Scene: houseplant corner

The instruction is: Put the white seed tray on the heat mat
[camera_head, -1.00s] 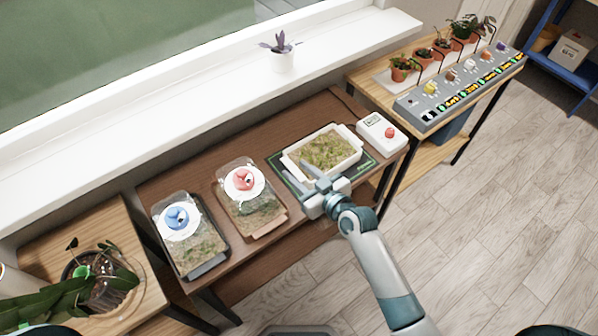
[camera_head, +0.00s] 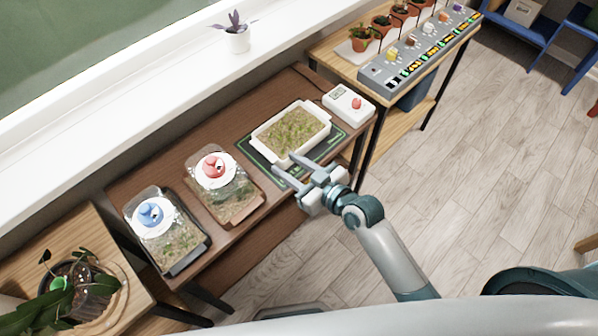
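The white seed tray (camera_head: 291,133), filled with soil and small green seedlings, lies on the dark heat mat (camera_head: 331,146) with its green border. Mat shows around the tray, mostly at its front and right sides. My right gripper (camera_head: 286,169) is just in front of the tray, over the mat's front edge. Its two fingers are spread, with nothing seen between them, and it appears apart from the tray. My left gripper is not in view.
A white control box with a red knob (camera_head: 349,104) stands right of the mat. Two clear-lidded trays, with a red vent (camera_head: 213,170) and a blue vent (camera_head: 152,215), stand to the left. A windowsill with a potted plant (camera_head: 236,38) runs behind.

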